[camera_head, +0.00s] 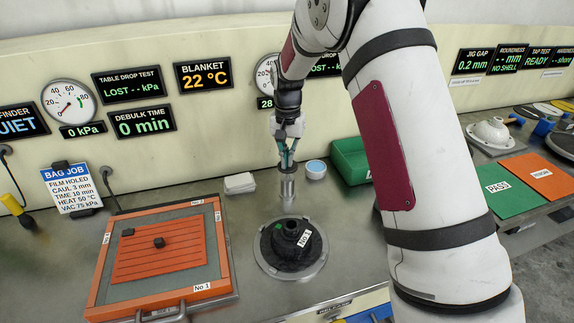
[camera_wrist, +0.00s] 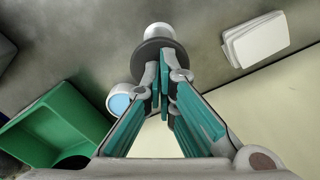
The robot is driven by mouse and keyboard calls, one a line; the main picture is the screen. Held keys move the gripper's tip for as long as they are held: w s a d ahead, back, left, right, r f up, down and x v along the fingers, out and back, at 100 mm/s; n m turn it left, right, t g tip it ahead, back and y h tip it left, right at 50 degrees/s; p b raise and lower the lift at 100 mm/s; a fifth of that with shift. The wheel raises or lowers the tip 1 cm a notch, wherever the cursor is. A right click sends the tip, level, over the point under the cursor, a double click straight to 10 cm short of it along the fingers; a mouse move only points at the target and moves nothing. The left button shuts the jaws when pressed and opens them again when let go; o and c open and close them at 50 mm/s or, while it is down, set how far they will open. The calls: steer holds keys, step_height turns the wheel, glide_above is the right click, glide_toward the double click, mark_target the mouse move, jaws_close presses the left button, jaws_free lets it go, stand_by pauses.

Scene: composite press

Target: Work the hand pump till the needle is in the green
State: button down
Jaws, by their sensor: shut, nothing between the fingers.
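A metal cylinder with a dark disc on top, which looks like the hand pump (camera_head: 288,189), stands upright behind the black No 1 part. In the wrist view its dark disc (camera_wrist: 150,53) lies at my fingertips. My gripper (camera_head: 286,166) points down over it with its fingers together and nothing between them; it also shows in the wrist view (camera_wrist: 163,88). The tips look at or on the disc; I cannot tell whether they touch. A gauge (camera_head: 265,74) behind my arm is partly hidden, with a readout starting 28 below. The left gauge (camera_head: 68,102) reads 0 kPa.
A black part (camera_head: 292,244) labelled No 1 sits on a round plate just in front of the cylinder. An orange-framed tray (camera_head: 222,262) is at left. A white block (camera_head: 239,183), blue-topped cup (camera_head: 316,169) and green bin (camera_head: 349,160) are nearby.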

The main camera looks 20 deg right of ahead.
steer(key=shift+f+b, duration=0.35)
steer(key=shift+f, duration=1.1)
steer(key=shift+r+p, duration=0.35)
steer(key=shift+r, duration=2.15)
steer(key=shift+f, duration=0.1)
steer(key=shift+f+b, duration=0.7)
steer(key=shift+f, duration=1.8)
steer(key=shift+r, duration=0.1)
